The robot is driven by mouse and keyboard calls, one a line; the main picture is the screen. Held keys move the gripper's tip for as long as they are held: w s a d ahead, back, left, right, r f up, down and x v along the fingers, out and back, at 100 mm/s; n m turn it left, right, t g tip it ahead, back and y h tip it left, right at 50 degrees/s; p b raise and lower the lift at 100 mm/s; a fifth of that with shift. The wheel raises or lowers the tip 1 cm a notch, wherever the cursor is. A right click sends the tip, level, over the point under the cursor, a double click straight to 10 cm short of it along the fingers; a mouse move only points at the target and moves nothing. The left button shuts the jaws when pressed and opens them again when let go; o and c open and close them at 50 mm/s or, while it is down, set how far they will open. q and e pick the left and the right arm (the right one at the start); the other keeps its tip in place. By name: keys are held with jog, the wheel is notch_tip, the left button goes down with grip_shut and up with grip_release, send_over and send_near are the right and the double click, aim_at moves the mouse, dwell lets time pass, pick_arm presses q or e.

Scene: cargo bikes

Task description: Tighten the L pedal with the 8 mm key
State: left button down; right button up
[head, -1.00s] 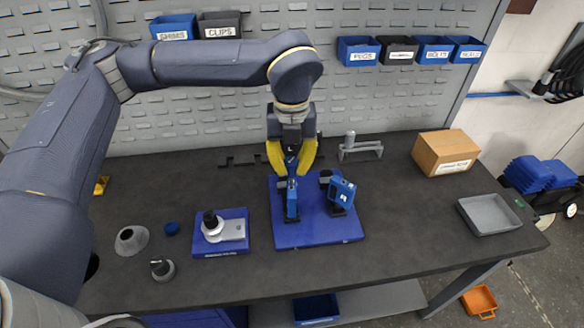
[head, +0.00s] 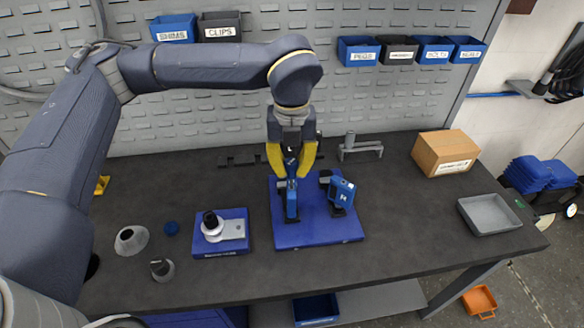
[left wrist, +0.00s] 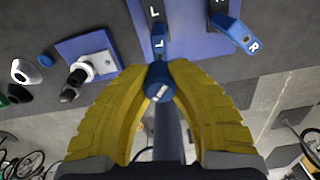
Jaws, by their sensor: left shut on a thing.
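My left gripper (head: 290,172) has yellow fingers and points down over the blue mat. It is shut on a key (left wrist: 158,84) with a blue end and a grey shaft, which also shows between the fingers in the head view (head: 290,164). I cannot read a size on it. The blue L pedal (head: 292,204) stands on the mat right below the gripper. In the left wrist view the L pedal (left wrist: 159,42) lies just beyond the key's blue end; I cannot tell whether they touch. The R pedal (head: 341,191) stands to the right. My right gripper is out of view.
The blue mat (head: 315,234) lies on the dark bench (head: 390,225). To the left are a blue plate (head: 222,247) with a grey crank-like part, a grey cone (head: 131,240) and a blue cap (head: 172,228). A grey tray (head: 489,214) and cardboard box (head: 446,154) stand right.

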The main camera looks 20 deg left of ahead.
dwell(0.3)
pick_arm(q)
jog(key=n, duration=0.4)
jog(key=shift+f+n, duration=0.1)
jog(key=shift+n, duration=1.1)
jog(key=shift+s, duration=0.1)
jog(key=n, duration=0.3)
jog(key=shift+r, duration=0.25)
jog(key=shift+r, duration=0.4)
jog(key=shift+r, duration=0.15)
